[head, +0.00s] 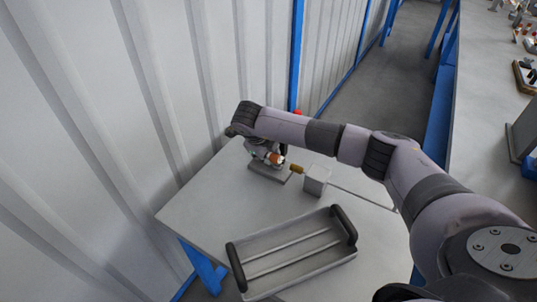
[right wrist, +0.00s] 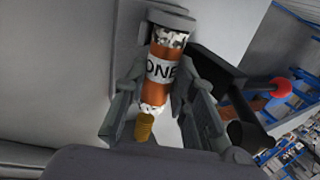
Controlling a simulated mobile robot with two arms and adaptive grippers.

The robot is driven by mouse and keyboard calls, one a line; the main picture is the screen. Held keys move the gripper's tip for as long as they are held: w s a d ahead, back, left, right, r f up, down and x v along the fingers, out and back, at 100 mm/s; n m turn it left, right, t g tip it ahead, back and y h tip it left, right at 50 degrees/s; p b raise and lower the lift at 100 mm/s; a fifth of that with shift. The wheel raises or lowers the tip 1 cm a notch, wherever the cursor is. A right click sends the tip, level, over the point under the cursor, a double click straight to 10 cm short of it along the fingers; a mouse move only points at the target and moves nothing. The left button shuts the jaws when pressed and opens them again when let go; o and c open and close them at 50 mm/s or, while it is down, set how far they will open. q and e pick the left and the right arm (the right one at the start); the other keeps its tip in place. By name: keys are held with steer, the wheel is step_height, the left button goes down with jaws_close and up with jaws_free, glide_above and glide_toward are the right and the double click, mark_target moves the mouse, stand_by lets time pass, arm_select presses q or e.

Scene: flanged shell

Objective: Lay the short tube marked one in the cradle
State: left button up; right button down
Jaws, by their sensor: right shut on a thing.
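The short tube (right wrist: 162,70) is orange with speckled white ends and a white label reading ONE. It stands between the two fingers of my right gripper (right wrist: 160,92), which is shut on it. In the head view, my right gripper (head: 266,156) is low over the far part of the table, with a bit of orange showing at its tip. A grey base (head: 270,173) lies right under it. I cannot tell whether this is the cradle or whether the tube touches it. A brass threaded piece (right wrist: 144,127) shows just past the tube's lower end. My left gripper is out of view.
The grey table (head: 205,205) stands against a corrugated wall (head: 100,120). A grey block (head: 316,180) with a brass piece (head: 296,168) stands right of the gripper. A tray (head: 290,262) with black handles lies in front. A red knob (head: 297,112) shows behind my arm.

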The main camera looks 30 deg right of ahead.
steer(key=c, duration=1.2)
jaws_free()
steer(key=shift+c, duration=0.2)
steer(key=v, duration=1.2)
